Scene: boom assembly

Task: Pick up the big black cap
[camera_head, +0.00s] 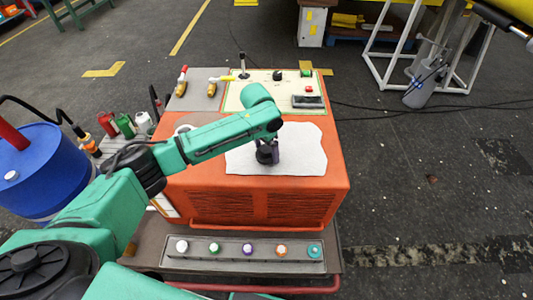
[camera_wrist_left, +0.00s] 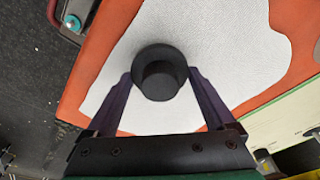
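The big black cap (camera_wrist_left: 160,80), round with a wide brim and a narrower raised middle, is on the white cloth. In the head view the black cap (camera_head: 265,156) is partly hidden by my left gripper (camera_head: 275,150). In the wrist view my left gripper (camera_wrist_left: 161,76) is open, with one dark finger on each side of the cap. The fingertips are close to the brim; whether they touch it I cannot tell. My right gripper is not in view.
The white cloth (camera_head: 304,150) lies on an orange machine (camera_head: 335,165). A control panel (camera_head: 290,93) and yellow-handled tools (camera_head: 212,88) are behind it. A tray (camera_head: 180,260) with several small coloured caps is in front. A blue drum (camera_head: 45,165) stands left.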

